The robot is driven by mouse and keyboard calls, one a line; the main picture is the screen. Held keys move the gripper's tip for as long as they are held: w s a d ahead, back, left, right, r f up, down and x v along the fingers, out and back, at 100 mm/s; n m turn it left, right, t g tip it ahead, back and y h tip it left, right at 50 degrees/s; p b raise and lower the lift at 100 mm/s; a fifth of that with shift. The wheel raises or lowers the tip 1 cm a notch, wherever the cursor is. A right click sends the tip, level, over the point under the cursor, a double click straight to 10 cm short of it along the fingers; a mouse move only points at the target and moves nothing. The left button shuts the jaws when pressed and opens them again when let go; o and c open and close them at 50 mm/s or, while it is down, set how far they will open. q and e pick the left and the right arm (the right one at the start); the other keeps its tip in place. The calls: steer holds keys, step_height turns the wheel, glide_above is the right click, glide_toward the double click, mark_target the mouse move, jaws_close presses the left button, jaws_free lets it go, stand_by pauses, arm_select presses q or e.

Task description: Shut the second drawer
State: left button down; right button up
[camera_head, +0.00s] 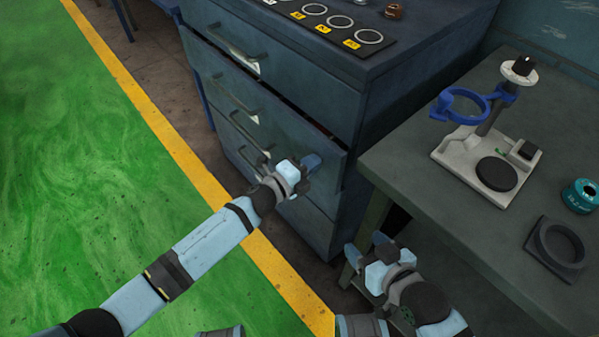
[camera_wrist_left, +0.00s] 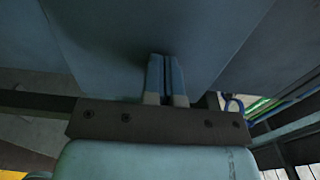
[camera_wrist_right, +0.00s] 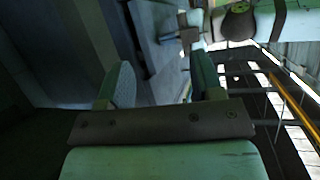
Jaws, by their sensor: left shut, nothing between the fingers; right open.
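The blue-grey cabinet has a column of drawers, and its second drawer (camera_head: 275,122) from the top stands out a little, with a dark gap above its front. My left gripper (camera_head: 308,168) is shut and empty at the lower right of that drawer's front. In the left wrist view its closed fingers (camera_wrist_left: 166,68) point at a flat blue panel (camera_wrist_left: 115,40), close to it or touching; I cannot tell which. My right gripper (camera_head: 364,248) is open and empty, low beside the workbench. Its spread fingers show in the right wrist view (camera_wrist_right: 160,82).
The top drawer (camera_head: 285,70) looks shut. A workbench (camera_head: 420,185) stands to the right, holding a stand with a blue ring (camera_head: 462,104), a teal cylinder (camera_head: 580,196) and a dark square holder (camera_head: 556,248). Green floor (camera_head: 70,170) with a yellow line is clear at left.

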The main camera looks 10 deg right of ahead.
mark_target(321, 155)
arm_select(q)
steer(key=x, duration=0.2)
steer(key=shift+w+d, duration=0.2)
steer(key=shift+d, duration=0.05)
steer(key=shift+w+d+r, duration=0.1)
steer(key=shift+d+r, duration=0.05)
steer(key=shift+r, duration=0.05)
arm_select(e)
steer(key=shift+w+a+r+t, duration=0.15)
steer(key=shift+a+r, duration=0.1)
steer(key=shift+r, duration=0.2)
steer(key=shift+w+a+r+t, duration=0.1)
steer(key=shift+a+r+t, duration=0.1)
steer(key=shift+r, duration=0.25)
arm_select(q)
steer(key=shift+r, duration=0.1)
arm_select(e)
steer(key=shift+f, duration=0.15)
